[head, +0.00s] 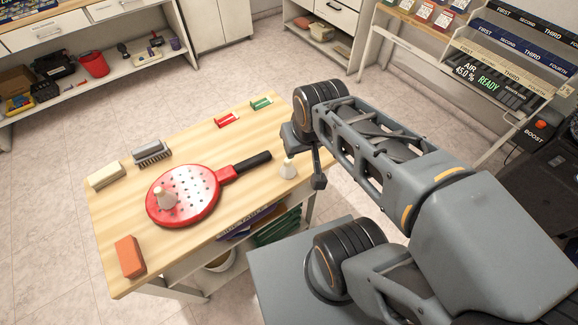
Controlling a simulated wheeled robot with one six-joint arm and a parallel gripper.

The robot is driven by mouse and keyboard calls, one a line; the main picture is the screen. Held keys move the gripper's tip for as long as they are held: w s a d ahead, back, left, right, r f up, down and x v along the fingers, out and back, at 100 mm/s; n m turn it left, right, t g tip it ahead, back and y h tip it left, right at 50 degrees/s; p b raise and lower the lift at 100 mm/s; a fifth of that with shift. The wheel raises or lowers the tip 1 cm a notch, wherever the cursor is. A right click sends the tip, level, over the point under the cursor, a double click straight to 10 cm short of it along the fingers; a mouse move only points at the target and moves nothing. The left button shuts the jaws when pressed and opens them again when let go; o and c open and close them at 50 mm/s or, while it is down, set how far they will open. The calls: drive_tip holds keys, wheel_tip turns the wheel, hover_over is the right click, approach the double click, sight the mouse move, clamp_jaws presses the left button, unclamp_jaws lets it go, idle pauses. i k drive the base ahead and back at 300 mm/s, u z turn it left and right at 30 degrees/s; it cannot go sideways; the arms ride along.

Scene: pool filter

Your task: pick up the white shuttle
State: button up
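A small whitish cone-shaped shuttle (288,169) stands on the wooden table (235,150) near its right edge, just past the end of a paddle handle. A second similar cone, more beige (166,201), rests on the face of the red paddle (190,211). My gripper (318,180) hangs just right of the whitish shuttle in the picture, apart from it. My gripper is partly hidden by the arm and seen edge-on, so I cannot tell its opening. Nothing is visibly held.
The table also bears an orange block (129,256), a beige block (107,175), a grey brush (151,152), a red clip (227,119) and a green clip (261,104). The paddle's black handle (252,162) points toward the whitish shuttle. Shelves line the back.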

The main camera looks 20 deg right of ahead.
sight(288, 171)
drive_tip(key=u, duration=3.1)
drive_tip(key=k, duration=0.85)
drive_tip(key=z, duration=0.15)
